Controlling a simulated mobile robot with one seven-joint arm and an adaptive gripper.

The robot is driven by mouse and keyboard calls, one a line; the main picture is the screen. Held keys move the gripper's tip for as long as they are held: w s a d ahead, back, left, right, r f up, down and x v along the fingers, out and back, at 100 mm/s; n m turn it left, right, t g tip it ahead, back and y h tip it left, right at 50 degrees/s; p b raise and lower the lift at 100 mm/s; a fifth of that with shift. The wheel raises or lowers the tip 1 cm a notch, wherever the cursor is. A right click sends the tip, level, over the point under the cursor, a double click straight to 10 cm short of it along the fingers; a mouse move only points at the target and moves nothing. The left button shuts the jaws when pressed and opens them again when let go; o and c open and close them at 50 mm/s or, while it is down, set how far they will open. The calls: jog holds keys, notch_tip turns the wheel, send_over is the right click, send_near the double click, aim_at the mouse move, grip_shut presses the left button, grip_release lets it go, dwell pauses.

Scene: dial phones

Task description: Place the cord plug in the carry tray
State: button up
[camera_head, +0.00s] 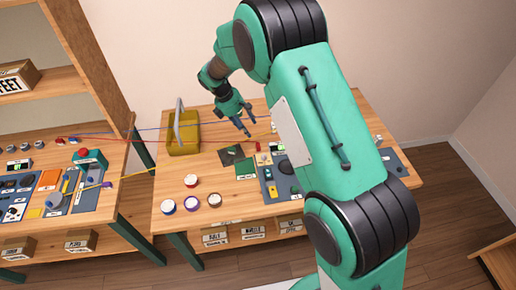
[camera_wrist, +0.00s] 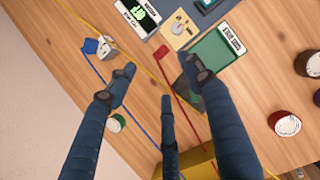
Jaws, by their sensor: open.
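My gripper (camera_head: 246,126) is open and empty above the back of the right-hand table; its spread fingers also show in the wrist view (camera_wrist: 158,82). A red cord plug (camera_wrist: 160,53) lies on the wood beyond the fingertips, at the end of a red cord; it also shows in the head view (camera_head: 257,147). A blue plug (camera_wrist: 90,46) lies to its left, beside a small white block (camera_wrist: 106,47). I cannot tell which plug is meant. The yellow carry tray (camera_head: 184,146), with an upright grey part, stands left of my gripper; its edge shows at the wrist view's bottom (camera_wrist: 200,164).
Red, blue and yellow cords stretch across the gap between the left workbench (camera_head: 110,165) and the table. A green board (camera_wrist: 212,52) lies near the red plug. Several round pots, including a red one (camera_head: 190,181), stand at the front left. Grey mats with parts occupy the table's middle.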

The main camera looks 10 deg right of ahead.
jog(key=shift+w+a+f, duration=0.15)
jog(key=shift+f, duration=0.45)
jog(key=shift+f, duration=0.15)
jog(key=b, duration=0.1)
send_over(258, 145)
jog(key=a, duration=0.2)
jog(key=shift+a+f, duration=0.2)
jog(key=shift+f, duration=3.6)
jog(key=shift+f, duration=0.1)
jog(key=shift+b+x, duration=0.8)
jog(key=shift+x, duration=1.75)
jog(key=shift+d, duration=0.1)
grip_shut()
